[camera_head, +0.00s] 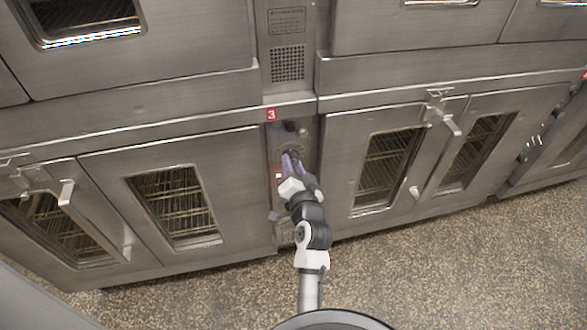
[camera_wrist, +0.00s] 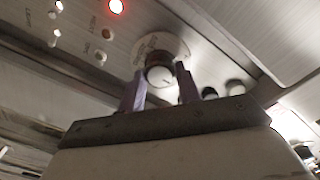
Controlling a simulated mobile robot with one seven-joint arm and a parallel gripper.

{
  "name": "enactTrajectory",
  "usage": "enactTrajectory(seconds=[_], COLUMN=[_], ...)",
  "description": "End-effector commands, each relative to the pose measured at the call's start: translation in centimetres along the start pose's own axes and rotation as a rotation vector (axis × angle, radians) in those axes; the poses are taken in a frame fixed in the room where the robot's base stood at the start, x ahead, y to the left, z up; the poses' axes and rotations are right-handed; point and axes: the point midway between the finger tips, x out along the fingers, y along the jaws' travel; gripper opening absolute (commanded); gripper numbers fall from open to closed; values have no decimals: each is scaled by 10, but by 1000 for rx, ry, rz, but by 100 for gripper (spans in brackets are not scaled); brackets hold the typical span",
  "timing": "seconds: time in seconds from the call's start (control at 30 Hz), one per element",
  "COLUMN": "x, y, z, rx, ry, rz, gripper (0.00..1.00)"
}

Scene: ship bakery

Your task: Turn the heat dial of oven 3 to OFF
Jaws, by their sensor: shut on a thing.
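Oven 3's control panel (camera_head: 303,132) is the narrow steel strip in the middle of the head view, under a red "3" label (camera_head: 271,114). My gripper (camera_head: 291,160) reaches up to this panel and mostly hides the dial there. In the wrist view the heat dial (camera_wrist: 159,74) is a round knob on a pale, marked plate (camera_wrist: 166,44). The two purple fingers of my gripper (camera_wrist: 161,88) stand on either side of the knob, shut on it. The dial's markings are too blurred to read, so I cannot tell its setting.
A lit red lamp (camera_wrist: 116,6) and several small buttons sit left of the dial in the wrist view. A dark knob (camera_wrist: 209,93) is close on the right. Oven doors with windows (camera_head: 173,203) and protruding handles (camera_head: 447,120) flank the panel. The speckled floor (camera_head: 450,270) is clear.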

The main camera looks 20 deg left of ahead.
Motion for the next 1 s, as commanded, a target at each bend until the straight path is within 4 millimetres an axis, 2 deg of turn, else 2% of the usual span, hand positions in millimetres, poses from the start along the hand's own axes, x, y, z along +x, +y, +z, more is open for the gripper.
enactTrajectory(seconds=[0.47,0.5,0.63,0.67,1.0], x=[0,0,0,0,0], y=[-1,-1,-1,-1,0], z=[-1,-1,0,0,0], rx=[-17,-17,-16,-16,-14], ry=[2,2,1,1,1], rz=[-2,-2,-2,-1,0], gripper=[11,36,53,55,55])
